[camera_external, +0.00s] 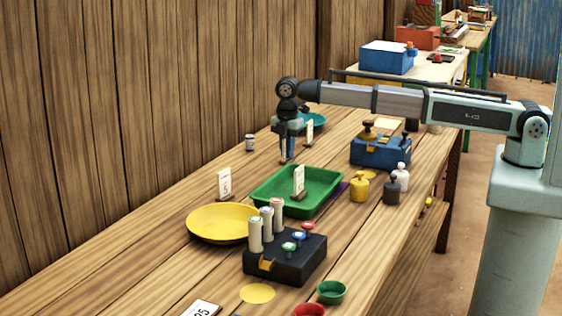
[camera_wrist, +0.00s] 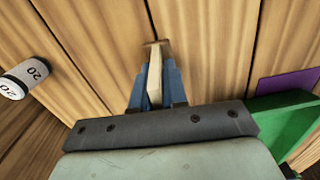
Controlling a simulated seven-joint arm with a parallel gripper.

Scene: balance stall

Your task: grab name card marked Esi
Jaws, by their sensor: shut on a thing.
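My gripper (camera_external: 287,152) is low over the wooden table, just beyond the green tray. In the wrist view, my gripper (camera_wrist: 156,85) has its blue fingers shut on a cream card (camera_wrist: 154,78), seen nearly edge-on, with a small wooden foot at its far end. The card's writing cannot be read, so I cannot tell whether it says Esi. Other white standing cards show in the external view: one by the yellow plate (camera_external: 224,183), one at the green tray (camera_external: 299,180) and one by the teal dish (camera_external: 310,131). Their names are too small to read.
The green tray (camera_external: 262,196) and yellow plate (camera_external: 205,235) lie nearer the camera. A black block with pegs (camera_external: 285,262), a blue box (camera_external: 380,154) and yellow and grey weights stand to the right. A small cylinder (camera_wrist: 24,78) marked 20 stands left of my gripper.

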